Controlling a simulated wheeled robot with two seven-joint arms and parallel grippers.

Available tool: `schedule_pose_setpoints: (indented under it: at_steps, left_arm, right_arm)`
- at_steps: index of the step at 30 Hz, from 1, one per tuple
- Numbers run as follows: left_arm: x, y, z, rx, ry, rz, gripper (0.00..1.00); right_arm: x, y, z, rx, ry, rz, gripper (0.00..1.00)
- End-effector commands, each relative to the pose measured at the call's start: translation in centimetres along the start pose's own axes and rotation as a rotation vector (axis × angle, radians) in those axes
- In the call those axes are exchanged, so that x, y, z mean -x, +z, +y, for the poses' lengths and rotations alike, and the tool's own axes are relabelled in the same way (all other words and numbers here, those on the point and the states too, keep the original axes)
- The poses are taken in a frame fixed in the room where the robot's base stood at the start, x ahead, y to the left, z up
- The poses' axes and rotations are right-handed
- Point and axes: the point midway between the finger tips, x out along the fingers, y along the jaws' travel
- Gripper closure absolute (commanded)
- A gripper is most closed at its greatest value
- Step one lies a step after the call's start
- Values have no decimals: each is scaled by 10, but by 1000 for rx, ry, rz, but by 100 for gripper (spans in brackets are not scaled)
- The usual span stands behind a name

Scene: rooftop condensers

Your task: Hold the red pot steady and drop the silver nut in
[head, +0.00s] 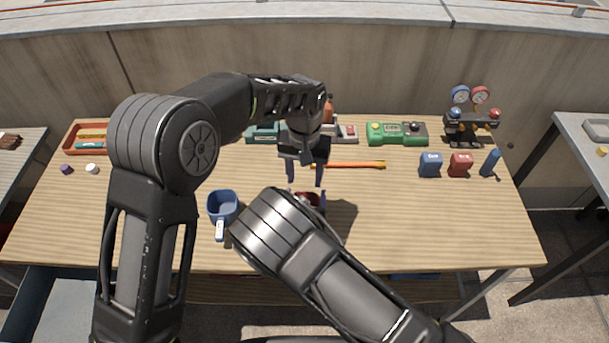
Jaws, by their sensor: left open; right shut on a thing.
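The red pot (311,198) stands on the table near the middle, mostly hidden behind my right wrist; only part of its rim and inside shows. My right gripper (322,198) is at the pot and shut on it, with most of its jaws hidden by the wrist. My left gripper (306,178) points down just above the pot, its two fingers apart and nothing seen between them. I cannot make out the silver nut; whether it is inside the pot is hidden.
A blue pot (222,206) stands left of my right wrist. An orange stick (350,165) lies behind. A green box (397,133), gauges (470,115), blue (430,165) and red (460,165) containers are at the back right. An orange tray (72,138) is far left. The front right is clear.

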Motion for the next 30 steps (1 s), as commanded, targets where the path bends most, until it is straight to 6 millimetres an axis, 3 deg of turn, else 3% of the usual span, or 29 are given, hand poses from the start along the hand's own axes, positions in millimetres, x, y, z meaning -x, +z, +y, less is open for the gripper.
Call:
schedule_pose_setpoints:
  at_steps: [11, 12, 19, 30]
  left_arm:
    - [0, 0, 0, 0, 0, 0, 50]
    - [0, 0, 0, 0, 0, 0, 50]
    - [0, 0, 0, 0, 0, 0, 50]
    - [0, 0, 0, 0, 0, 0, 50]
  right_arm:
    - [0, 0, 0, 0, 0, 1, 64]
    - [0, 0, 0, 0, 0, 1, 20]
    - [0, 0, 0, 0, 0, 1, 1]
    - [0, 0, 0, 0, 0, 0, 0]
